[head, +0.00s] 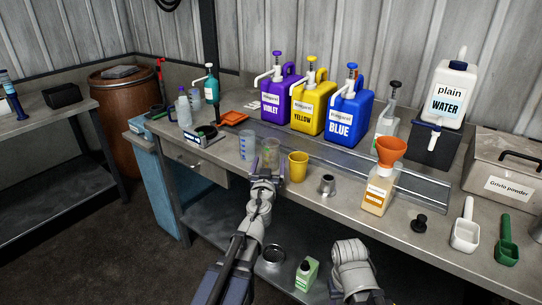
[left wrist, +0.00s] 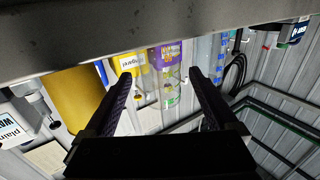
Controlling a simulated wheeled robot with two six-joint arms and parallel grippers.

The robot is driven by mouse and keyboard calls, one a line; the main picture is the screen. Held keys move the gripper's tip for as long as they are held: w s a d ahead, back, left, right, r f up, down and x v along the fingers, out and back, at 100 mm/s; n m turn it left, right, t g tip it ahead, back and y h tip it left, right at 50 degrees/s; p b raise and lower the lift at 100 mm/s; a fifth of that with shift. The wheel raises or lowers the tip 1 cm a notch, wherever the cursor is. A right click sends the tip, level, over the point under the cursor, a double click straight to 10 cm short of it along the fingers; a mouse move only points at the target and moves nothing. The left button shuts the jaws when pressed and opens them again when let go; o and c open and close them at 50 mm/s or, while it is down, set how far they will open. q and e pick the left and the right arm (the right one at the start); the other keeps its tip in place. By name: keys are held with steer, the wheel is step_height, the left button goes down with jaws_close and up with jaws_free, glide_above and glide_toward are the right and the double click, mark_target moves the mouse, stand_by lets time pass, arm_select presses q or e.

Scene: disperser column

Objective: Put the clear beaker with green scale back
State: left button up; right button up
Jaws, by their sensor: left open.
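The clear beaker with green scale (head: 270,152) stands upright near the front edge of the bench, just beyond my left gripper (head: 264,180). The left gripper is open and holds nothing. Part of my right arm shows at the bottom of the head view, but its gripper cannot be made out.
A clear beaker with blue scale (head: 247,145) stands close on the left, and a yellow cup (head: 298,166) close on the right. A small metal cup (head: 327,185) is further right. Violet, yellow and blue jugs (head: 349,103) stand behind. The bench's front edge (head: 225,172) runs below the gripper's reach.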

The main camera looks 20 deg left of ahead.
mark_target(270, 161)
arm_select(q)
steer(key=s, duration=0.4)
steer(key=shift+d, duration=0.4)
